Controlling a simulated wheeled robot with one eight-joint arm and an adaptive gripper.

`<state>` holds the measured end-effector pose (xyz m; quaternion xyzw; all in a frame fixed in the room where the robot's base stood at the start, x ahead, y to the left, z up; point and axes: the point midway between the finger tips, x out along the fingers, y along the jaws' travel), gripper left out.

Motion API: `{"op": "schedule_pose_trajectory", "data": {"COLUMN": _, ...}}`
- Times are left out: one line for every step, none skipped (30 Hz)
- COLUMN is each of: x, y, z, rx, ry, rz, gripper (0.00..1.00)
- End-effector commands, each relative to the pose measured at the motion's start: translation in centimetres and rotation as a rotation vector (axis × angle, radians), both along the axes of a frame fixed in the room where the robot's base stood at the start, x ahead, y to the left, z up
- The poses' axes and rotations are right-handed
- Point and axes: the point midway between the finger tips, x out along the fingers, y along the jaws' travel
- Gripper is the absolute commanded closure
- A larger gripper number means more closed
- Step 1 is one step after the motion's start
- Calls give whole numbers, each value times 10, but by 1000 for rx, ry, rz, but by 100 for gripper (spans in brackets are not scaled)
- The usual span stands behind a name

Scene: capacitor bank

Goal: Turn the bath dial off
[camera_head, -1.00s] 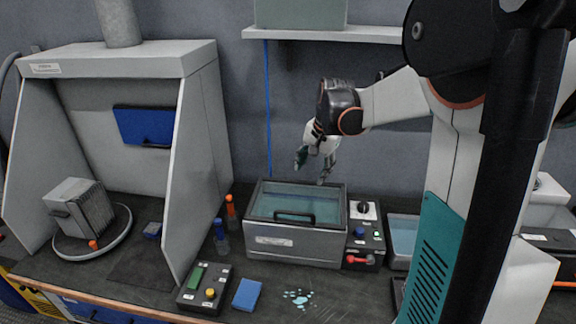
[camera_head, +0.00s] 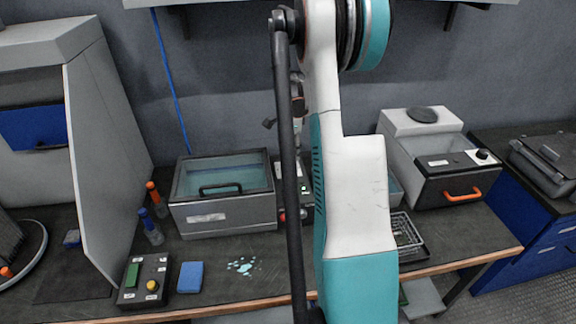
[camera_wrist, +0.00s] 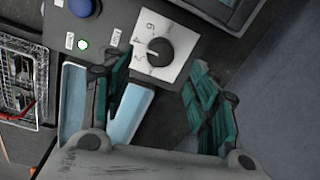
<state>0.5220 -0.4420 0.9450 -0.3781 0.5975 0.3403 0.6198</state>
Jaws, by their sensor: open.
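The bath dial is a black round knob (camera_wrist: 159,52) on a white numbered plate, on the grey control panel in the wrist view. My gripper (camera_wrist: 157,70) is open, with its dark green fingers on either side below the knob; it appears empty. I cannot tell its distance from the knob. The bath (camera_head: 222,217) is a grey tank with a glassy lid and black handle in the head view. Its control panel (camera_head: 306,172) is mostly hidden behind my arm there, and the dial does not show clearly. A green light (camera_wrist: 83,44) and a blue button (camera_wrist: 82,7) are on the panel.
A white unit with an orange handle (camera_head: 463,195) stands at the right. A wire basket (camera_wrist: 18,79) and a pale blue tray (camera_wrist: 130,112) lie beside the panel. Bottles (camera_head: 151,228), a blue sponge (camera_head: 190,277) and a spill (camera_head: 242,266) are at the left front.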

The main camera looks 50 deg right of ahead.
Motion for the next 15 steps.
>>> {"op": "schedule_pose_trajectory", "data": {"x": 1, "y": 0, "z": -14, "rx": 0, "ry": 0, "rz": 0, "gripper": 46}}
{"op": "schedule_pose_trajectory", "data": {"x": 1, "y": 0, "z": -19, "rx": 0, "ry": 0, "rz": 0, "gripper": 46}}
{"op": "schedule_pose_trajectory", "data": {"x": 2, "y": -1, "z": -26, "rx": 0, "ry": 0, "rz": 1, "gripper": 46}}
{"op": "schedule_pose_trajectory", "data": {"x": 2, "y": -1, "z": -31, "rx": 0, "ry": 0, "rz": 1, "gripper": 46}}
{"op": "schedule_pose_trajectory", "data": {"x": 2, "y": -1, "z": -36, "rx": 0, "ry": 0, "rz": 1, "gripper": 46}}
{"op": "schedule_pose_trajectory", "data": {"x": 2, "y": -1, "z": -42, "rx": 0, "ry": 0, "rz": 1, "gripper": 46}}
{"op": "schedule_pose_trajectory", "data": {"x": 3, "y": -1, "z": -46, "rx": 0, "ry": 0, "rz": 1, "gripper": 46}}
{"op": "schedule_pose_trajectory", "data": {"x": 3, "y": -1, "z": -49, "rx": 0, "ry": 0, "rz": 1, "gripper": 46}}
{"op": "schedule_pose_trajectory", "data": {"x": 3, "y": -1, "z": -53, "rx": 0, "ry": 0, "rz": 1, "gripper": 46}}
{"op": "schedule_pose_trajectory", "data": {"x": 3, "y": -2, "z": -56, "rx": 0, "ry": 0, "rz": 1, "gripper": 46}}
{"op": "schedule_pose_trajectory", "data": {"x": 3, "y": -2, "z": -58, "rx": 0, "ry": 0, "rz": 1, "gripper": 46}}
{"op": "schedule_pose_trajectory", "data": {"x": 4, "y": -2, "z": -61, "rx": 0, "ry": 0, "rz": 1, "gripper": 46}}
{"op": "schedule_pose_trajectory", "data": {"x": 4, "y": -2, "z": -62, "rx": 0, "ry": 0, "rz": 1, "gripper": 46}}
{"op": "schedule_pose_trajectory", "data": {"x": 4, "y": -2, "z": -63, "rx": 0, "ry": 0, "rz": 1, "gripper": 46}}
{"op": "schedule_pose_trajectory", "data": {"x": 4, "y": -2, "z": -64, "rx": 0, "ry": 0, "rz": 1, "gripper": 46}}
